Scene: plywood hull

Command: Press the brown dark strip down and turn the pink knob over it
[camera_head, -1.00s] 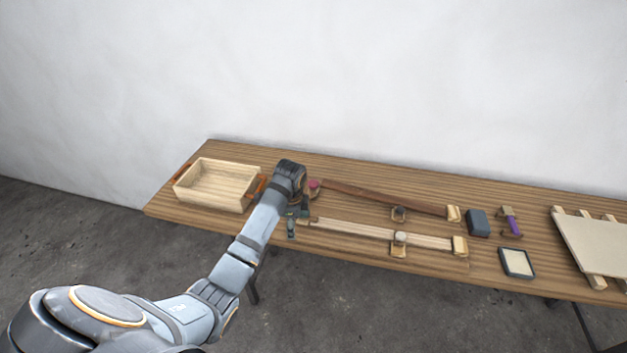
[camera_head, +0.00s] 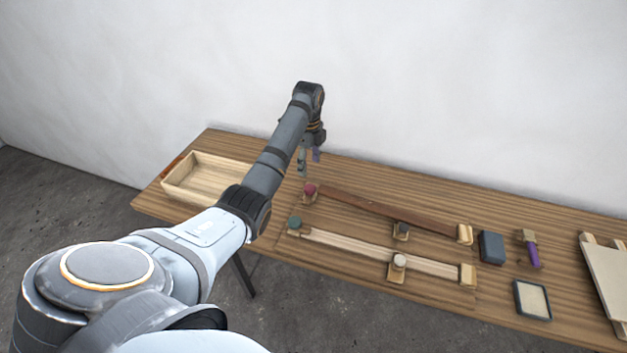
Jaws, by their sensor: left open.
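The brown dark strip (camera_head: 385,210) lies on the table, its right end in a pale wooden block (camera_head: 464,234). The pink knob (camera_head: 310,190) stands on a small wooden base at the strip's left end; I cannot tell whether it lies over the strip. A dark grey knob (camera_head: 402,229) stands beside the strip's middle. My left gripper (camera_head: 309,162) is open and empty, pointing down above the table behind the pink knob, apart from knob and strip. My right gripper is not in view.
A pale strip (camera_head: 350,246) lies in front, with a green knob (camera_head: 294,222) and a white knob (camera_head: 399,261). A wooden tray (camera_head: 172,187) is partly behind my left arm. A grey block (camera_head: 491,247), purple-handled tool (camera_head: 533,256) and dark-framed pad (camera_head: 532,299) lie right.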

